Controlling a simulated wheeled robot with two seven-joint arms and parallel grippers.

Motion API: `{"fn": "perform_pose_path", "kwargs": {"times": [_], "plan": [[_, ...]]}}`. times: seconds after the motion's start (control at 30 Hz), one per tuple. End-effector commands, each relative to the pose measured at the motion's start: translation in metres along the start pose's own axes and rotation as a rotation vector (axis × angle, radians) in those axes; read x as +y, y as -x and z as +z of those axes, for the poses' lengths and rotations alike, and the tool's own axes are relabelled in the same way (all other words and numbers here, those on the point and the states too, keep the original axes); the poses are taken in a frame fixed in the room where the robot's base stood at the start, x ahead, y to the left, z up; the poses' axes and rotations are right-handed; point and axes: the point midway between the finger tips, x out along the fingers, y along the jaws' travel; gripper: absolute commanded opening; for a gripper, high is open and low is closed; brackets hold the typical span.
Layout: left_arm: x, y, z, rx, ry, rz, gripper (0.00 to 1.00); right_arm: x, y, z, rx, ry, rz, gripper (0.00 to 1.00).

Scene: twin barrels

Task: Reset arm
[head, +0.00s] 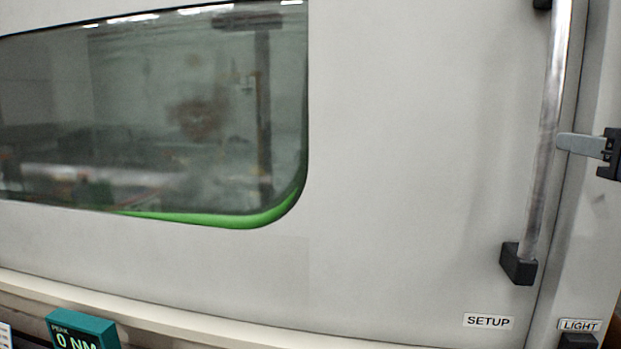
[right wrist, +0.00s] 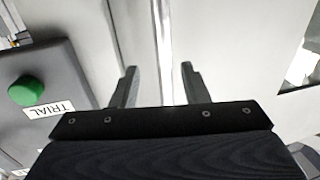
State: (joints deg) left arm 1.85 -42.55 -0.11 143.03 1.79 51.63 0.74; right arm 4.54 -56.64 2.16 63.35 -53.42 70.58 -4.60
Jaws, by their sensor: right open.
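My right gripper (head: 560,143) comes in at the right edge of the head view, its grey finger pointing left toward the door's long metal handle (head: 548,110). In the right wrist view my right gripper (right wrist: 159,67) has its two dark fingers spread apart. A bright metal bar, seemingly the handle (right wrist: 162,45), runs lengthwise between them in the picture. I cannot tell whether the fingers reach around it or stay short of it. Nothing is clamped. My left gripper is not in view.
The pale machine door (head: 400,150) fills most of the head view, with a green-edged window (head: 150,110). A teal "0 NM" display (head: 82,330) is at the lower left. A grey box with a green button (right wrist: 25,91) labelled TRIAL is left in the wrist view.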

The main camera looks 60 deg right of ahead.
Motion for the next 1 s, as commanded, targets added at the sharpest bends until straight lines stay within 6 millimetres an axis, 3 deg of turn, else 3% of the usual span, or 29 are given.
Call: {"fn": "perform_pose_path", "kwargs": {"times": [0.13,0.23,0.37,0.47,0.63,0.8,0.9,1.0], "plan": [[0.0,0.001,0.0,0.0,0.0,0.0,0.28,-0.004,-0.002,-0.001,-0.003,0.005,-0.007,0.41],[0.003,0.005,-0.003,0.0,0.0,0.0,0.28,-0.026,-0.013,-0.001,-0.022,0.031,-0.049,0.41],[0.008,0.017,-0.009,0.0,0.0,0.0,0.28,-0.094,-0.04,0.007,-0.088,0.098,-0.183,0.41],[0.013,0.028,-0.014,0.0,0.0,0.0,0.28,-0.165,-0.06,0.029,-0.172,0.156,-0.327,0.41],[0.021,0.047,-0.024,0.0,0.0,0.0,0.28,-0.277,-0.069,0.094,-0.359,0.225,-0.575,0.41],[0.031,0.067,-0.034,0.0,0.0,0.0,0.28,-0.366,-0.041,0.184,-0.613,0.251,-0.801,0.41],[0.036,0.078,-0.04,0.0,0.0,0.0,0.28,-0.4,-0.008,0.24,-0.787,0.246,-0.907,0.41],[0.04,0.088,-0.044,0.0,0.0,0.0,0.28,-0.418,0.029,0.288,-0.952,0.229,-0.978,0.41]]}}
